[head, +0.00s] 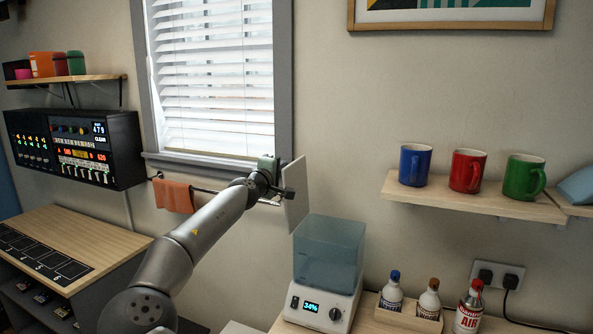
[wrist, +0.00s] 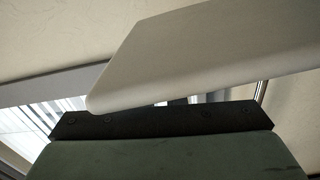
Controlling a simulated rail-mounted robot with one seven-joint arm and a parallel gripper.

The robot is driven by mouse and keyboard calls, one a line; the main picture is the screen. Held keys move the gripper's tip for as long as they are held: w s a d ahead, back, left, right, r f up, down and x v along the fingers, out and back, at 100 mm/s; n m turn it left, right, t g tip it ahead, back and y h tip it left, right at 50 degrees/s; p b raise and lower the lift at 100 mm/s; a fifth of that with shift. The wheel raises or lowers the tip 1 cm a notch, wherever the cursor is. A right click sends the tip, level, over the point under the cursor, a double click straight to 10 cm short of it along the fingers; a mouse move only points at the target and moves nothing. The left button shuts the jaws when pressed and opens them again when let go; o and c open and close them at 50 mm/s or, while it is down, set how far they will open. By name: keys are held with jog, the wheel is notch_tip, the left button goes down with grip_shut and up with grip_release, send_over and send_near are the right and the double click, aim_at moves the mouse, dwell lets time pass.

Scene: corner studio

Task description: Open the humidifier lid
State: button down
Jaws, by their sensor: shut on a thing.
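The humidifier (head: 325,262) stands below the wall shelf in the head view, with a translucent blue tank and a white base. Its lit display (head: 311,307) reads 34%. Its pale lid (head: 297,200) stands nearly upright at the tank's left side, its lower end by the tank's top edge, and the tank top looks uncovered. In the wrist view the lid (wrist: 200,58) is a pale slab crossing above the dark gripper part. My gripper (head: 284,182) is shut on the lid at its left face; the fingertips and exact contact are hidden.
Several bottles (head: 428,304) stand right of the humidifier, some in a wooden tray. A shelf with blue, red and green mugs (head: 467,172) is above right. An orange towel (head: 175,196) hangs on a rail near my arm, below the window.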

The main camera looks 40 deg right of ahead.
jog(key=shift+w+f, duration=0.15)
jog(key=shift+f, duration=0.05)
jog(key=c, duration=1.5)
grip_release()
jog(key=shift+a, duration=0.1)
jog(key=shift+r, duration=0.1)
jog(key=b+v, duration=0.5)
jog(key=v, duration=1.2)
jog(key=shift+s+a+r, duration=0.1)
jog(key=shift+s+a, duration=0.05)
jog(key=shift+s, duration=0.05)
